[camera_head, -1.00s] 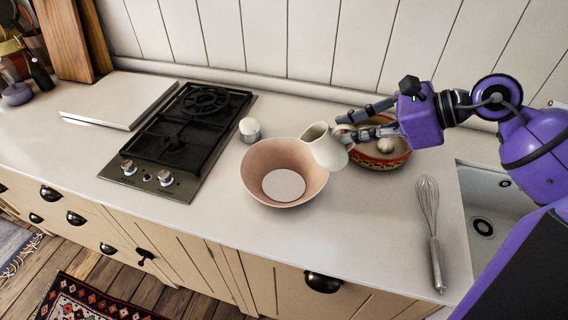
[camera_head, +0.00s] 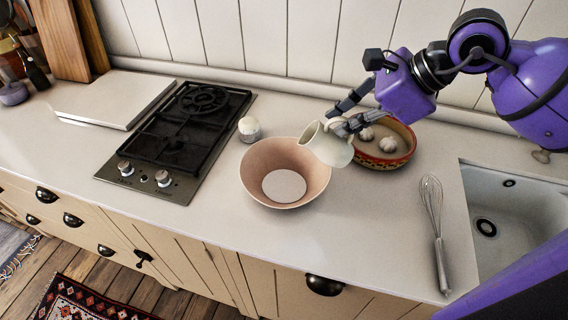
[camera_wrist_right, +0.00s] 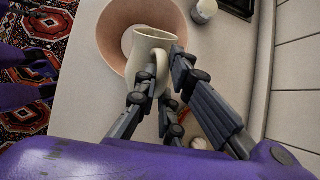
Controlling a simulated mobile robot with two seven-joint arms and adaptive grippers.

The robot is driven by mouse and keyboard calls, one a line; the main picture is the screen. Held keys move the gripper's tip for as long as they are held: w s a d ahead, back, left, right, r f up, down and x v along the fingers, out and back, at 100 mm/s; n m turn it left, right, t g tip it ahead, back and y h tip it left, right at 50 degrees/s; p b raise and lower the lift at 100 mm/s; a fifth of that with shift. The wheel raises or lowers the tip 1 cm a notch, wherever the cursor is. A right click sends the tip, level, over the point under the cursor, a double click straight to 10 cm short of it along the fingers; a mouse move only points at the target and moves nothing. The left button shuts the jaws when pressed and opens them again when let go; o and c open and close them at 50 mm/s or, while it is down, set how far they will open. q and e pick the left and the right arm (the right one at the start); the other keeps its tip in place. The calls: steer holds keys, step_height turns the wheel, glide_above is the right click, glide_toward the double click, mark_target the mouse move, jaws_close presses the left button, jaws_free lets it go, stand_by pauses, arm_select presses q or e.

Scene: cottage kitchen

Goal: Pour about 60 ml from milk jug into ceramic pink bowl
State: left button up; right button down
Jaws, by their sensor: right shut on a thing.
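The pink ceramic bowl (camera_head: 256,182) stands on the counter with a flat white patch of milk (camera_head: 284,185) at its bottom. The cream milk jug (camera_head: 328,147) is tilted left, its mouth over the bowl's right rim. My right gripper (camera_head: 344,122) is shut on the jug from its right side. In the right wrist view the jug (camera_wrist_right: 150,50) is in front of the bowl (camera_wrist_right: 112,33), with the fingers (camera_wrist_right: 158,92) at its handle side. No stream of milk is visible. My left gripper is not in view.
A patterned red dish (camera_head: 385,163) with garlic bulbs stands right of the jug, close to my right fingers. A whisk (camera_head: 437,230), sink (camera_head: 510,205) and gas hob (camera_head: 180,135) flank the counter.

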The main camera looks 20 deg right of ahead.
steer(key=shift+w+a+f, duration=0.1)
steer(key=shift+a, duration=0.05)
steer(key=shift+h, duration=0.3)
steer(key=shift+w+a+g+h+b, duration=0.2)
steer(key=shift+g+h+b, duration=0.1)
steer(key=shift+b, duration=0.2)
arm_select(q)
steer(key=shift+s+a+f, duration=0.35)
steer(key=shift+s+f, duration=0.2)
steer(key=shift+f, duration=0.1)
arm_select(e)
steer(key=shift+a, duration=0.1)
steer(key=shift+a+h, duration=0.1)
steer(key=shift+h, duration=0.2)
arm_select(q)
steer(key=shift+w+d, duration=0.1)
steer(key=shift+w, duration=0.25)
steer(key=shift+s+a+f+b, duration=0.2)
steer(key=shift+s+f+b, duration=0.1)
steer(key=shift+b, duration=0.1)
arm_select(e)
steer(key=shift+w+a+g+h, duration=0.1)
steer(key=shift+a+g+h, duration=0.05)
steer(key=shift+g+h, duration=0.15)
steer(key=shift+w+a+f+h, duration=0.1)
steer(key=shift+a+h, duration=0.2)
steer(key=shift+h, duration=0.1)
